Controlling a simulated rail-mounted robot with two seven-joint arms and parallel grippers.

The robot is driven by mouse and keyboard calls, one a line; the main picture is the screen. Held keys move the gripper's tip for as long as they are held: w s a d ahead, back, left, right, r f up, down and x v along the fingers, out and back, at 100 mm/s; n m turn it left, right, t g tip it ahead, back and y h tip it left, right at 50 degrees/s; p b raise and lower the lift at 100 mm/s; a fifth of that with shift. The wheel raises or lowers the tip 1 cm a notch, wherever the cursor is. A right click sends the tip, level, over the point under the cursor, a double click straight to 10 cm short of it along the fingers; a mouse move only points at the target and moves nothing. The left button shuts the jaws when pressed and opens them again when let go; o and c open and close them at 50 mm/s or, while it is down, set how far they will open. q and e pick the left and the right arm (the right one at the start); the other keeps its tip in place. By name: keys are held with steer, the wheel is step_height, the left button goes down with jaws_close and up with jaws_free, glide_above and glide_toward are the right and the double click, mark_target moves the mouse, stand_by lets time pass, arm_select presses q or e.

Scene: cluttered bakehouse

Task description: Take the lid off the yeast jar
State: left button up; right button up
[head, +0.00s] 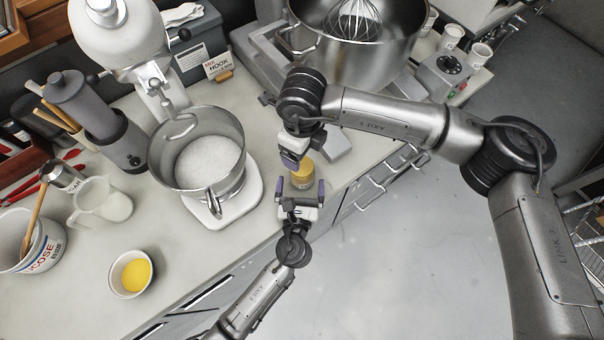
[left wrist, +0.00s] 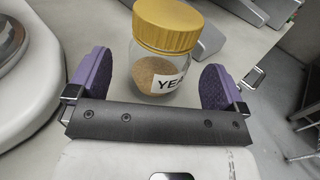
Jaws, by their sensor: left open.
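The yeast jar (head: 302,183) is a clear glass jar with a gold lid (head: 303,167), standing upright near the counter's front edge. In the left wrist view the jar (left wrist: 150,78) shows brown grains and a "YEA…" label, and its gold lid (left wrist: 170,26) is on. My left gripper (head: 300,188) is open, with a purple finger on either side of the jar and visible gaps to the glass. My right gripper (head: 291,160) is close to the jar on its far left side in the head view; its finger gap is hidden.
A stand mixer with a steel bowl (head: 240,165) stands left of the jar. A large steel pot with a whisk (head: 380,50) is behind. A bowl of yellow liquid (head: 112,287), a white jug (head: 118,207) and a grey grinder (head: 122,150) stand farther left. Drawer handles (head: 370,194) line the counter front.

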arm_select(q)
steer(key=shift+w+d, duration=0.1)
steer(key=shift+w, duration=1.35)
steer(key=shift+c, duration=0.4)
